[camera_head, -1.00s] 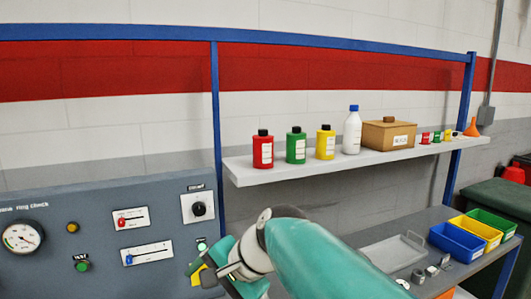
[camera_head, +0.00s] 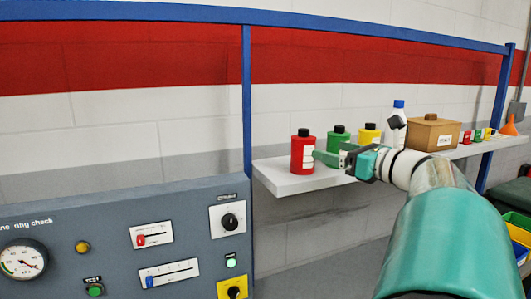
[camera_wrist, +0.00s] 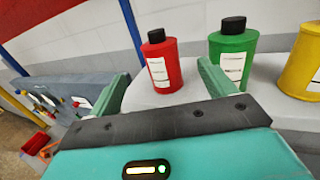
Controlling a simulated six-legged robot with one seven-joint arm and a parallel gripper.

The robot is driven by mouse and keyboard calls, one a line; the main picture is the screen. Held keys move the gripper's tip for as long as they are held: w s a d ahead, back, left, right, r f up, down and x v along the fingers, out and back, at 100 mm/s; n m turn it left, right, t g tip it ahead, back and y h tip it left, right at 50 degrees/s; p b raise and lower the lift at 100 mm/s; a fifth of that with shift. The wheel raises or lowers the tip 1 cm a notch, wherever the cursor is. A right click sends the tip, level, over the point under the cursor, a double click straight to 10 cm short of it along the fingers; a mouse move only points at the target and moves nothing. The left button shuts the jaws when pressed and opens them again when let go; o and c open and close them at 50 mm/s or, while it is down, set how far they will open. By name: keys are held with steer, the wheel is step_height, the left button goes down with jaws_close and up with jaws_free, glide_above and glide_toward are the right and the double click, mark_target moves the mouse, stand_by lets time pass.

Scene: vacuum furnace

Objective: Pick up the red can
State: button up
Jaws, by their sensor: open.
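The red can (camera_head: 303,155) is a red bottle-shaped container with a black cap and white label, upright near the left end of the white shelf. My gripper (camera_head: 330,156) is at the shelf, just right of and in front of the red can in the head view. In the wrist view the red can (camera_wrist: 161,66) stands beyond and between the two green fingers (camera_wrist: 160,84), which are apart with nothing between them. The can looks free of the fingers; exact distance is hard to tell.
A green can (camera_head: 338,139) stands right of the red one, then a yellow can (camera_head: 370,134), a white bottle (camera_head: 397,110) and a brown box (camera_head: 433,134). A blue post (camera_head: 247,110) and the grey control panel (camera_head: 190,245) are to the left.

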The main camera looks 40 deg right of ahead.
mark_target(298, 143)
steer(key=w, duration=1.2)
steer(key=shift+a+f, duration=0.15)
steer(key=shift+f, duration=0.15)
steer(key=c, duration=1.3)
steer(key=shift+o, duration=0.2)
steer(key=shift+r, duration=0.1)
